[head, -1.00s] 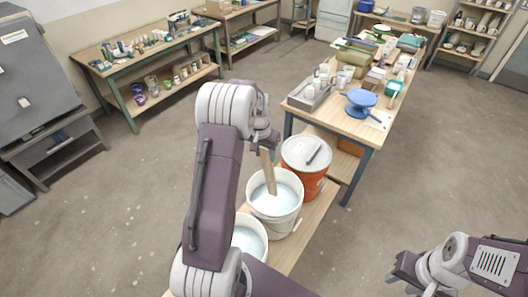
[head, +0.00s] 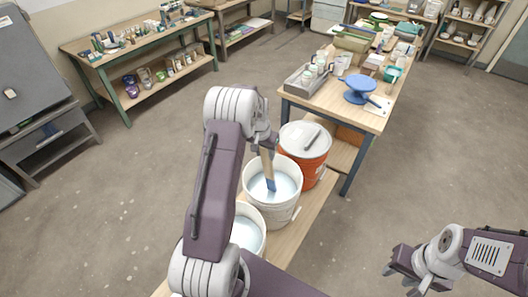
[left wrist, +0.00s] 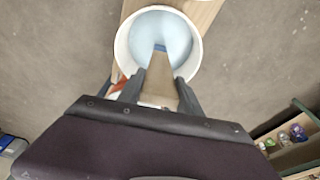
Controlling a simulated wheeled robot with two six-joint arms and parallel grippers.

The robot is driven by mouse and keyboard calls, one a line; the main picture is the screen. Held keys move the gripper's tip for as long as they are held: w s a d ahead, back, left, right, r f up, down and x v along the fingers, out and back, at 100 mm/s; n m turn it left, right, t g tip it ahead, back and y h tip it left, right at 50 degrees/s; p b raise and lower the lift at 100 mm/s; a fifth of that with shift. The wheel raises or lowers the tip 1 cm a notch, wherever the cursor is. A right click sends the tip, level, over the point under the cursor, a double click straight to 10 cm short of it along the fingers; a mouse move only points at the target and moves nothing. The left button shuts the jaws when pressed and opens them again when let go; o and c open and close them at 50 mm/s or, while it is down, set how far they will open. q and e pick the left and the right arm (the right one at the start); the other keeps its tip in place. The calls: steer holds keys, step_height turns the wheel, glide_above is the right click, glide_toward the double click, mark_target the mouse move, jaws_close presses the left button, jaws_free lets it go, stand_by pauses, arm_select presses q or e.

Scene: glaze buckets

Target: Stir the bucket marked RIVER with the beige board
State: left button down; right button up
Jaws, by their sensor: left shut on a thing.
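My left gripper (head: 264,143) is shut on the beige board (head: 267,163) and holds it steeply over a white bucket (head: 270,212) of pale blue glaze. The board's lower end is blue and sits inside the bucket's mouth, at the liquid; how deep it reaches cannot be told. In the left wrist view the board (left wrist: 160,75) runs from between the fingers into the bucket (left wrist: 197,62). No bucket's marking is readable. My right gripper (head: 403,272) is at the lower right, away from the buckets; its opening is unclear.
Another white bucket (head: 262,237) of pale liquid stands nearer, partly behind my left arm. An orange bucket (head: 310,170) with a white lid stands just beyond. All are on a low wooden bench (head: 308,212). A worktable (head: 350,118) with crowded pottery lies behind. Floor to the right is clear.

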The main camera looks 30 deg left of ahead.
mark_target(267, 166)
arm_select(q)
steer(key=b+x, duration=0.4)
steer(key=x, duration=0.3)
steer(key=shift+f, duration=0.4)
